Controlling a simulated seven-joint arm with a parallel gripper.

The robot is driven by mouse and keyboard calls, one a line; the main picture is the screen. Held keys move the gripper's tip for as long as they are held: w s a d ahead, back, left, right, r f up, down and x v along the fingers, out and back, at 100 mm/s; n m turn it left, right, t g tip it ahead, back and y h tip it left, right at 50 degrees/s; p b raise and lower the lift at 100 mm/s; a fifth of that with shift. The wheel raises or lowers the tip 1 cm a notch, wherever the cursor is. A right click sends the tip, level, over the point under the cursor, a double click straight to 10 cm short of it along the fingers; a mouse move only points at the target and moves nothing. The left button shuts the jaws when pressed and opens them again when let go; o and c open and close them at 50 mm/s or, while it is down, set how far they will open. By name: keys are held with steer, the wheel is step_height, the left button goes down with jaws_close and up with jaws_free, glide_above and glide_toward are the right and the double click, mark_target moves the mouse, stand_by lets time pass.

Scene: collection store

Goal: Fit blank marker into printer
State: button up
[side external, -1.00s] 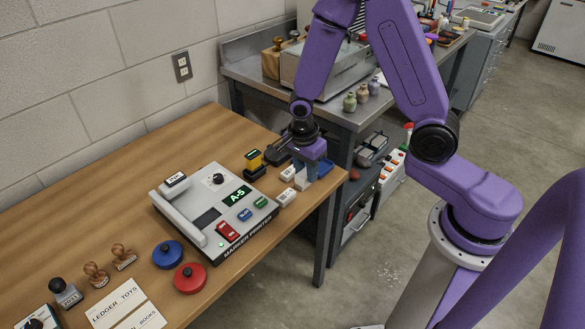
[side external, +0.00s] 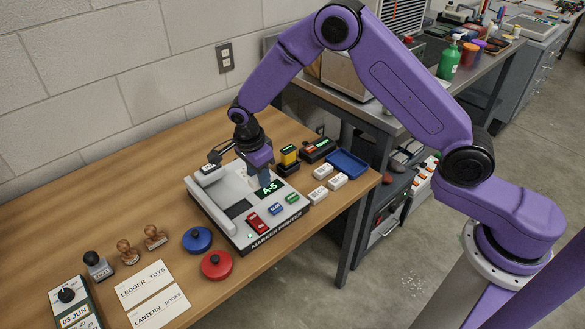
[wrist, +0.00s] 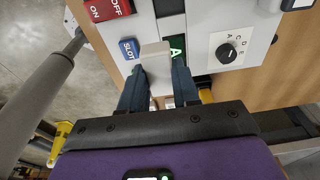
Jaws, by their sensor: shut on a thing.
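The marker printer (side external: 207,197) is a pale grey box on the wooden table, with a screen reading A-5, a dark slot plate (side external: 238,208) and red, blue and green buttons. My gripper (side external: 265,177) is above the printer's far side, over the screen area. In the wrist view my gripper (wrist: 158,78) is shut on a plain pale block, the blank marker (wrist: 155,55), held between its two dark fingers. The marker is close to the blue SLOT button (wrist: 129,48) in that view. Whether it touches the printer cannot be told.
Several white blanks (side external: 338,181) lie right of the printer, near a blue tray (side external: 347,163). A yellow-and-black stamp (side external: 288,158) stands behind. Blue (side external: 197,239) and red (side external: 216,264) round pads, wooden stamps and two label cards (side external: 152,286) lie at the front left.

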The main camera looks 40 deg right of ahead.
glide_above(239, 209)
steer(key=shift+a+f, duration=0.15)
steer(key=shift+f, duration=3.15)
steer(key=shift+f, duration=0.35)
steer(key=o, duration=1.1)
steer(key=shift+a+r, duration=0.1)
step_height(239, 209, up, 17)
steer(key=a, duration=0.2)
steer(key=shift+r, duration=0.1)
